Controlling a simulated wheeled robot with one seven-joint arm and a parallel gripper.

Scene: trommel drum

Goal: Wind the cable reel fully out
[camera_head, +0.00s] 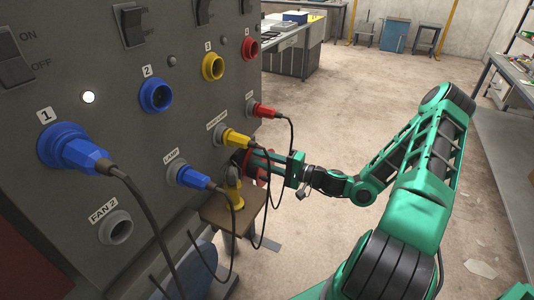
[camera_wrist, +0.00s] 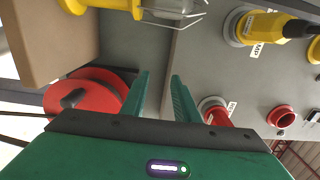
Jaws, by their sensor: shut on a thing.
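The cable reel (camera_wrist: 100,98) shows in the wrist view as a red disc with a dark knob sticking out of its face. It is at the lower left, just left of my gripper's left finger. In the head view, only bits of red show around my gripper (camera_head: 256,160), by the lower right of the grey panel. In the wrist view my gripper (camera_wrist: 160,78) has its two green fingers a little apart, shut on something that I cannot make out. The reel's knob is outside the fingers. My gripper's base hides the reel's lower part.
The grey panel (camera_head: 190,125) carries switches, sockets and several plugs with hanging dark cables. A yellow lamp (camera_head: 234,195) stands on a brown stool (camera_head: 215,213) beside my gripper. In the wrist view the stool (camera_wrist: 40,35) is close at the upper left. Floor behind is open.

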